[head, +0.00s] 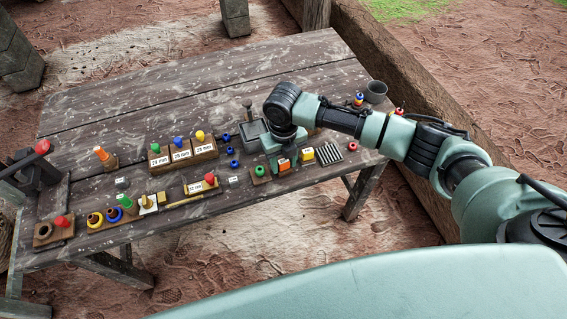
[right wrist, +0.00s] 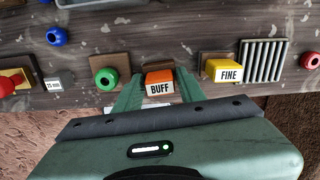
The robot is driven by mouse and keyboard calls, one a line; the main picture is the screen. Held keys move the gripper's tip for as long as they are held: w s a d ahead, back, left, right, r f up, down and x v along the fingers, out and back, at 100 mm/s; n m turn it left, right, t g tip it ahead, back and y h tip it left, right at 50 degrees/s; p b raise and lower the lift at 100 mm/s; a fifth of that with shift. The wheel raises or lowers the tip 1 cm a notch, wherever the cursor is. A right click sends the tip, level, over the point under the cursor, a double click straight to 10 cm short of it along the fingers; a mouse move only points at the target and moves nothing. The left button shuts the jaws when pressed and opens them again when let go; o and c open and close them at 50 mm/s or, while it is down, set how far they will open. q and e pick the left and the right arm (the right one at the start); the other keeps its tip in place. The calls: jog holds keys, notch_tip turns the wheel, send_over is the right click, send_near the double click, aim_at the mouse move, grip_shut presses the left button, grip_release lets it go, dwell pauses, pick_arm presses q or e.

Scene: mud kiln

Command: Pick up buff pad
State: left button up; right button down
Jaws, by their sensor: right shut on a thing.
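The buff pad (head: 284,165) is a small orange block with a white front lettered "BUFF". It sits near the table's front edge in the head view and at the centre of the right wrist view (right wrist: 159,88). My right gripper (head: 282,159) reaches down over it. In the right wrist view its green fingers stand on both sides of the pad, shut on it. A brown wooden base (right wrist: 146,66) shows just behind the pad; whether the pad touches it I cannot tell. My left gripper is in neither view.
A yellow "FINE" pad (right wrist: 224,71) and a slatted rack (right wrist: 263,60) stand to the right. A green ring (right wrist: 106,78) on a wooden base is close on the left. A grey tray (head: 251,137) lies behind. Labelled blocks (head: 183,152) and coloured parts fill the table's left side.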

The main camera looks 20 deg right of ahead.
aim_at(283, 161)
notch_tip(283, 161, up, 20)
jog(key=b, duration=0.2)
